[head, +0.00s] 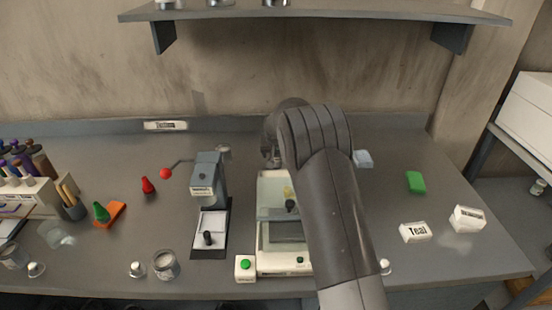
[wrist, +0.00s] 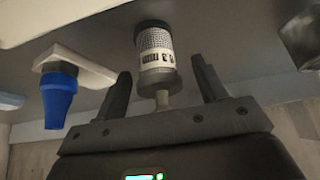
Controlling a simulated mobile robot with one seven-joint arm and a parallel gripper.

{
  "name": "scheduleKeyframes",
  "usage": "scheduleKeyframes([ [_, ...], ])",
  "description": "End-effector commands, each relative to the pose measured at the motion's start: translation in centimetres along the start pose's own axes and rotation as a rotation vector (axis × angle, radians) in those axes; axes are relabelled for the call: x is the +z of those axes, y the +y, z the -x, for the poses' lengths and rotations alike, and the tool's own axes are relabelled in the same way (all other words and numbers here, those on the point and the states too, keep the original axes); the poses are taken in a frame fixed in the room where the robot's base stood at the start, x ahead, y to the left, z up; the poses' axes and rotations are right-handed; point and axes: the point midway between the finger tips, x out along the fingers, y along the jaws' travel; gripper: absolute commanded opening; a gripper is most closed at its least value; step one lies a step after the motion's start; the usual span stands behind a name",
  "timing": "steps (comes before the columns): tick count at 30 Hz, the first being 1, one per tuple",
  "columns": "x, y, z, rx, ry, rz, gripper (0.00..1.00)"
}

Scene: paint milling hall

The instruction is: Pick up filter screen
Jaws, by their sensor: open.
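The filter screen (wrist: 156,60) appears to be the small mesh cylinder with dark end caps, a pale printed label and a short light stem, in the wrist view. My gripper (wrist: 161,68) is open, with one dark finger on each side of the cylinder and a visible gap to each. The fingers are not closed on it. In the head view my arm reaches over the bench, and its bulk hides the fingertips and the cylinder.
A pale machine with a window (head: 272,262) stands beside my arm on the bench (head: 330,285). A grey press-like device (head: 207,172) is left of it. White labelled boxes (head: 415,232) and a green block (head: 415,182) lie right. A shelf (head: 330,14) overhangs behind. A blue-tipped fitting (wrist: 58,98) is near my left finger.

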Motion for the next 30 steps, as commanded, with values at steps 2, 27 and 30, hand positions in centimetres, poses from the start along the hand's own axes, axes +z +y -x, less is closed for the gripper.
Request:
scheduleKeyframes([
  [2, -0.02, 0.00, 0.04, 0.000, 0.000, 0.000, 0.66],
  [27, -0.06, 0.02, 0.12, 0.000, 0.001, 0.000, 0.11],
  [30, -0.08, 0.02, 0.14, 0.000, 0.001, 0.000, 0.11],
])
